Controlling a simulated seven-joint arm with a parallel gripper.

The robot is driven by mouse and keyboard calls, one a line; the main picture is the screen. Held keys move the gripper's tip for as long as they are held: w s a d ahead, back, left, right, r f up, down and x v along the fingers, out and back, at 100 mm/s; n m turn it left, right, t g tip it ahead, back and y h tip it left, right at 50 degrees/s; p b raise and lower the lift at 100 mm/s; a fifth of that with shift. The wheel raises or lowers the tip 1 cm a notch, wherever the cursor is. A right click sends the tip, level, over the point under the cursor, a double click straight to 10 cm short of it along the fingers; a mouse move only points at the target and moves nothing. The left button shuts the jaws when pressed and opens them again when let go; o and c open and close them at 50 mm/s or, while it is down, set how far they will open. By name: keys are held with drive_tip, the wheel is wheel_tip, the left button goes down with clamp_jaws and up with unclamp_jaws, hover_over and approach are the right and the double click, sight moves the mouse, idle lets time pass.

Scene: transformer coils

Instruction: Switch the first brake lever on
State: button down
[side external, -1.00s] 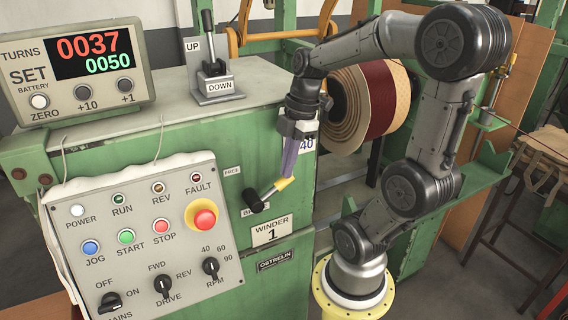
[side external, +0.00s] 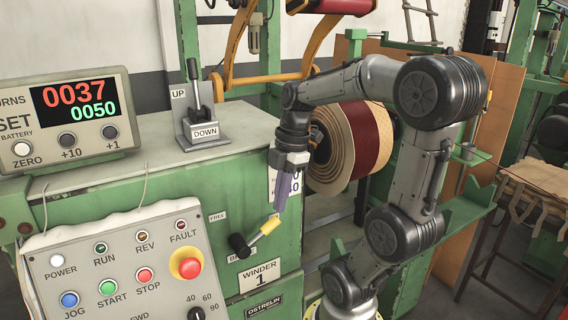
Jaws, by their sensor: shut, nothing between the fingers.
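The brake lever (side external: 255,237) is on the green winder cabinet's front, above the WINDER 1 sign (side external: 260,273). It has a black knob, a grey shaft and a yellow end. It slants down to the left, its knob close to the partly hidden BRAKE label (side external: 241,254). The FREE label (side external: 217,217) is above and left of the knob. My gripper (side external: 279,208) points down, its purple fingers shut and empty. Its tips are right by the lever's yellow end; I cannot tell whether they touch.
Another black-handled lever (side external: 195,95), marked UP and DOWN, stands upright on the cabinet top. A control panel (side external: 130,265) with buttons is at lower left, below a counter box (side external: 68,122) reading 0037 and 0050. A wound coil (side external: 352,145) is behind my arm.

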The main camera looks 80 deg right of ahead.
wheel_tip(320, 180, up, 11)
drive_tip(key=s, duration=0.1)
drive_tip(key=shift+s+d+t, duration=0.15)
drive_tip(key=shift+d+t, duration=0.1)
drive_tip(key=shift+t, duration=0.05)
drive_tip(key=shift+r, duration=0.1)
drive_tip(key=a+f+n, duration=0.3)
drive_tip(key=a, duration=0.6)
drive_tip(key=a+f+m+t+h, duration=0.1)
drive_tip(key=a+f+m+t, duration=0.2)
drive_tip(key=f+m, duration=0.5)
drive_tip(key=shift+w+a+m, duration=0.3)
drive_tip(key=shift+w+m, duration=0.15)
drive_tip(key=shift+m, duration=2.55)
